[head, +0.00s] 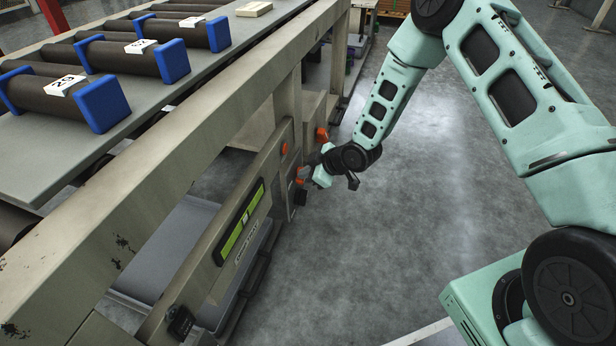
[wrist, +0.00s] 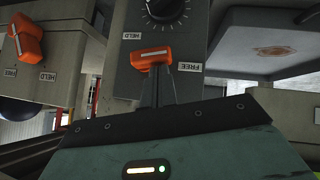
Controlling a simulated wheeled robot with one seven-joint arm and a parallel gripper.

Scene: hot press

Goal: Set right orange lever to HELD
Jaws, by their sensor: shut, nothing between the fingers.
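In the wrist view an orange lever (wrist: 152,58) sits mid-picture on a grey panel below a black dial. A HELD label (wrist: 132,36) is to its upper left and an upside-down FREE label (wrist: 189,67) to its right. Its handle lies nearly crosswise; I cannot tell which label it is set to. My gripper (wrist: 164,75) is shut and empty, its tips at the lever's lower edge; contact is unclear. A second orange lever (wrist: 27,42) is at the far left, with its own FREE and HELD labels. In the head view my gripper (head: 302,181) is against the press side.
The black dial (wrist: 165,8) is just above the middle lever. A grey tray-like part (wrist: 262,40) is at the right of the wrist view. In the head view a green display (head: 240,222) and a long beam (head: 190,140) run along the press; the floor (head: 430,190) at right is clear.

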